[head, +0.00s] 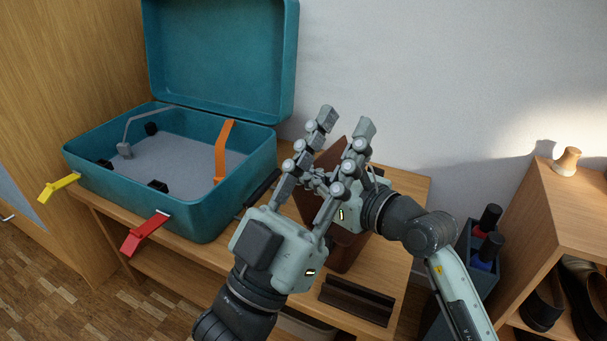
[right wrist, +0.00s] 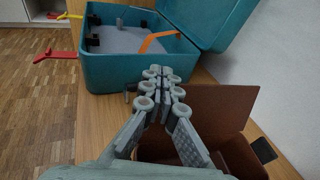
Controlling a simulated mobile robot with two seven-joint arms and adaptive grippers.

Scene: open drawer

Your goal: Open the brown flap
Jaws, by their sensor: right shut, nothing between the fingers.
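The box's dark inside shows partly below my fingers. In the head view the box (head: 345,252) is largely hidden behind my grippers, and only a bit of the flap (head: 335,152) shows between the fingers. My left gripper (head: 344,122) points up in front of the box with its fingers spread, empty. My right gripper (right wrist: 165,76) is shut and empty, above the box; contact with the flap cannot be told.
An open teal case (head: 200,225) with yellow (head: 57,187) and red (head: 145,233) latches and an orange strap (head: 222,150) stands left on the wooden table (head: 395,275). A dark holder (head: 356,299) lies at the front. A shelf (head: 540,215) stands right; the wall is behind.

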